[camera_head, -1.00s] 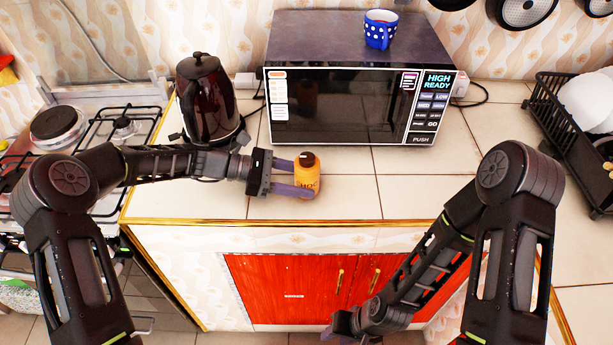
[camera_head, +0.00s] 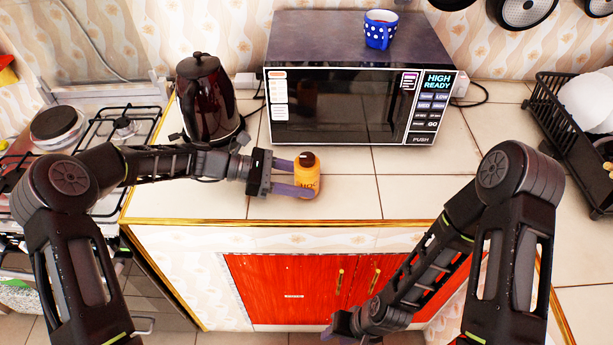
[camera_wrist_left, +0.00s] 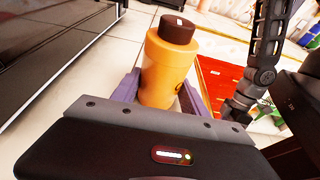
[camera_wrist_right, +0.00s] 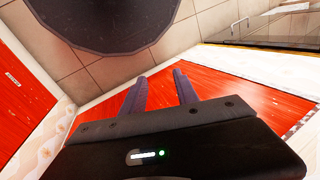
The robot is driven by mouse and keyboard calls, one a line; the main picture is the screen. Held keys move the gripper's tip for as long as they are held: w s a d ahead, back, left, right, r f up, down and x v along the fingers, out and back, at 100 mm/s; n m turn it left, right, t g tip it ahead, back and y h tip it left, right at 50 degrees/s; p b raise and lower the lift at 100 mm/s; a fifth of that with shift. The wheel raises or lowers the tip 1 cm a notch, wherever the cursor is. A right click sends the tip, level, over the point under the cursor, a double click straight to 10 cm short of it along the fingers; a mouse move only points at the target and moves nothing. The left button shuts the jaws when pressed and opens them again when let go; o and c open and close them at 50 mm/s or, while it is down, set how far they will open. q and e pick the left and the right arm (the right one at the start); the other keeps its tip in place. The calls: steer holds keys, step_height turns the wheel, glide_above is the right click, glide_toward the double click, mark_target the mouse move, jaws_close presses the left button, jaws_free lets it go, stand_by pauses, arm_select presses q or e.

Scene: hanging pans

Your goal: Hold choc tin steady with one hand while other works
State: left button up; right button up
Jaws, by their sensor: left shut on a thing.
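The choc tin (camera_head: 306,174) is an orange-yellow canister with a dark brown lid. It stands upright on the tiled counter in front of the microwave. It also shows in the left wrist view (camera_wrist_left: 168,66), between the purple fingers. My left gripper (camera_head: 293,177) is shut on the tin from its left side, one finger on each side of it. My right gripper (camera_wrist_right: 158,90) shows in the right wrist view with its two fingers apart and nothing between them.
A microwave (camera_head: 340,105) with a blue dotted mug (camera_head: 380,30) on top stands behind the tin. A dark kettle (camera_head: 208,100) stands at the left, near the stove (camera_head: 100,130). A black dish rack (camera_head: 560,125) is at the right. The counter right of the tin is clear.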

steer(key=shift+o, duration=0.4)
steer(key=shift+o, duration=0.9)
steer(key=shift+w, duration=0.1)
steer(key=shift+o, duration=0.5)
steer(key=shift+w+a+r, duration=0.15)
steer(key=shift+w, duration=0.1)
steer(key=w+a+r+n, duration=0.1)
steer(key=w+a+r, duration=0.3)
steer(key=r, duration=0.3)
steer(key=w+a+r+g+h, duration=0.1)
steer(key=w+a+r, duration=0.35)
steer(key=r, duration=0.25)
steer(key=w+a+r+n, duration=0.1)
steer(key=w+a+r, duration=0.3)
steer(key=r, duration=0.3)
steer(key=w+d+r+m+t+h, duration=0.1)
steer(key=w+r, duration=0.2)
steer(key=r, duration=0.5)
steer(key=w+d+r+m+t+h, duration=0.1)
steer(key=w+r+t+h, duration=0.1)
steer(key=r, duration=0.7)
steer(key=w+d+r+m+t+h, duration=0.1)
steer(key=w+r, duration=0.3)
steer(key=r, duration=0.4)
steer(key=shift+w+d+r+m+t+h, duration=0.25)
steer(key=shift+w+d+m+t+h, duration=0.05)
steer(key=shift+w+d+t, duration=0.1)
